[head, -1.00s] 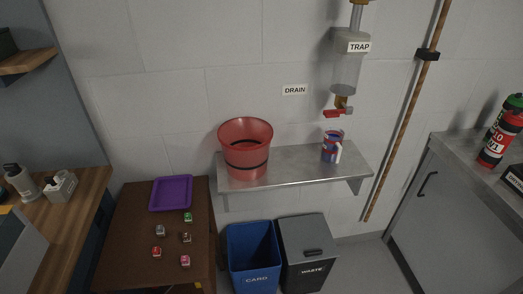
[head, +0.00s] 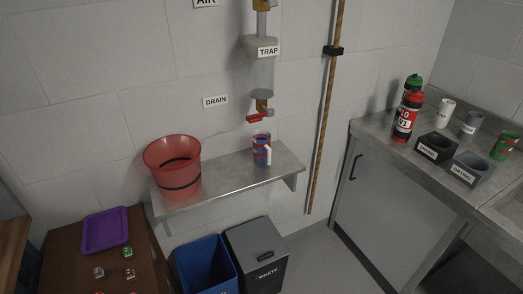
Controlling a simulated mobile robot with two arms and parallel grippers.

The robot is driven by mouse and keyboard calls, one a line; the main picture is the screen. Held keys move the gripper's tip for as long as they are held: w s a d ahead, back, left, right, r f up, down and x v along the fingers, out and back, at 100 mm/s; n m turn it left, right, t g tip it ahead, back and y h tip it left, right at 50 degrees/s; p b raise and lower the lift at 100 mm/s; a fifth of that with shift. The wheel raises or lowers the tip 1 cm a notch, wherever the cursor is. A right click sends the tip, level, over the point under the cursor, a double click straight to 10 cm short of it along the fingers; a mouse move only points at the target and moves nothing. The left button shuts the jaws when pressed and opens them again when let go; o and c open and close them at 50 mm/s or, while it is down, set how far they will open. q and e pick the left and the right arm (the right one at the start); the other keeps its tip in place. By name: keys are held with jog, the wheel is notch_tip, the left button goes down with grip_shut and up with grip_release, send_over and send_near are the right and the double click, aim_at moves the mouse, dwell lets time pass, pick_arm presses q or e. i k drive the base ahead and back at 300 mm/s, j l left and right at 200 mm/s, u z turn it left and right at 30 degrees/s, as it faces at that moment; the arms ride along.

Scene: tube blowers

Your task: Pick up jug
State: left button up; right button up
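The jug (head: 261,149) stands upright on the metal wall shelf (head: 226,176), below the red valve of the trap. It is patterned in blue and red, with a white handle on its right side facing me. It stands to the right of a red bucket (head: 172,167) on the same shelf, with bare shelf between them. Neither of my grippers shows in the head view.
The trap (head: 262,76) hangs just above the jug. A blue bin (head: 205,266) and a grey waste bin (head: 257,252) stand under the shelf. A brown table with a purple tray (head: 106,230) is at left. A grey counter (head: 374,130) with bottles and cups is at right.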

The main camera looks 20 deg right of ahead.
aim_at(263, 151)
jog(key=i+l, duration=0.15)
jog(key=l, duration=0.2)
jog(key=i+l, duration=0.2)
jog(key=l, duration=0.15)
jog(key=i+l+u, duration=0.1)
jog(key=l, duration=0.2)
jog(key=i, duration=0.05)
